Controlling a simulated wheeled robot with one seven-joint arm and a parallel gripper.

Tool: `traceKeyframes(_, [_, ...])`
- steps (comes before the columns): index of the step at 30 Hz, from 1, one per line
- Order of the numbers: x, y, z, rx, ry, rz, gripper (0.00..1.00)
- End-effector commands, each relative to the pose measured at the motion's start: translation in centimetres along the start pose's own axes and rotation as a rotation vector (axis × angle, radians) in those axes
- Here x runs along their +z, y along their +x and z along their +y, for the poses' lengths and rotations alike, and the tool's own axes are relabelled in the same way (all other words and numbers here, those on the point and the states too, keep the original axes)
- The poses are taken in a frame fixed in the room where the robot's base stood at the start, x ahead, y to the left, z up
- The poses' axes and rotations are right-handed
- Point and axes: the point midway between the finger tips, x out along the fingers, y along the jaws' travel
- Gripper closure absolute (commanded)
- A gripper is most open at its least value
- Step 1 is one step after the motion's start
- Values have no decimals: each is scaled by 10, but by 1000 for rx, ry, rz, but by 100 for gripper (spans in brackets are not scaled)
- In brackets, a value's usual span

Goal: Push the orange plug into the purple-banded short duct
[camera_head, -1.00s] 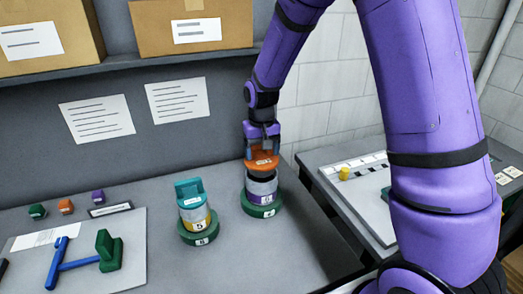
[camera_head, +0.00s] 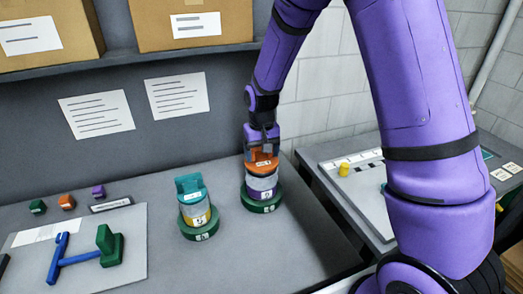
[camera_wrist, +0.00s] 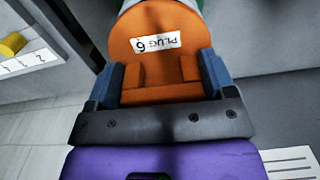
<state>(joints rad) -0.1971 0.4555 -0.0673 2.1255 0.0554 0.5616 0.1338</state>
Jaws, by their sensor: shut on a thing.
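The orange plug (camera_head: 262,163) is in my gripper (camera_head: 263,149), whose jaws are shut on its raised grip. The purple-banded short duct (camera_head: 261,188) stands upright in a green base on the table, directly under the plug. The plug sits at the duct's top with no clear gap seen. How deep it is in the duct cannot be told.
A yellow-banded duct with a teal plug (camera_head: 196,207) stands close on the left. A board (camera_head: 128,262) with blue and green tools lies at front left. Small coloured blocks (camera_head: 67,202) line the back left. A side table (camera_head: 350,200) stands right.

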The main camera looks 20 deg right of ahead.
Motion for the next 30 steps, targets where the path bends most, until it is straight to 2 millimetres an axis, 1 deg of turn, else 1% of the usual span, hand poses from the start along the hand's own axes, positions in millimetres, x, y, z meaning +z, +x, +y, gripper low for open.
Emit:
traceKeyframes(19, [0,16,0,0,0,0,55])
traceKeyframes(29, [0,18,0,0,0,0,55])
traceKeyframes(30, [0,18,0,0,0,0,14])
